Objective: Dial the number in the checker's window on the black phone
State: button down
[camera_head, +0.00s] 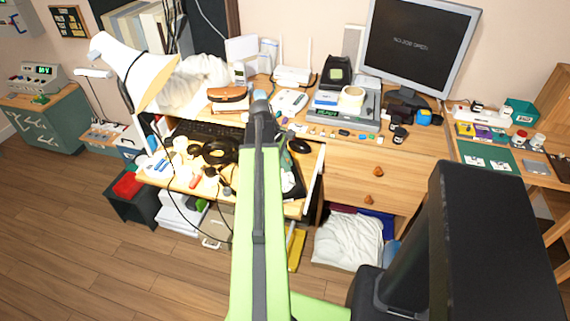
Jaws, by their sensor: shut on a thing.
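The end of my arm, with my gripper (260,97), is over the desk's left half, at the desk's back beside a brown pouch. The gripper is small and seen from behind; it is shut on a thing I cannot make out. A black upright device (337,70) stands on the desk to the right of it and may be the black phone; its keys are too small to read. A grey box with a small green display (326,112) sits in front of it. Another grey unit with a green window (43,70) stands on the far-left cabinet. I cannot tell which is the checker, nor read its digits.
A white lamp (135,68) leans over the desk's left side. A large monitor (418,45) stands at the back right. A keyboard tray (290,208) with clutter juts out below my arm. Bare floor (75,240) lies at the left front.

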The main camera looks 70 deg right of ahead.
jog(key=shift+s+f, duration=0.1)
jog(key=shift+s, duration=0.35)
jog(key=shift+s+a+f+b, duration=0.2)
jog(key=shift+s+a+b, duration=0.1)
jog(key=shift+s, duration=0.2)
jog(key=shift+s+a+f, duration=0.25)
jog(key=shift+s+a, duration=0.1)
jog(key=shift+s, duration=0.1)
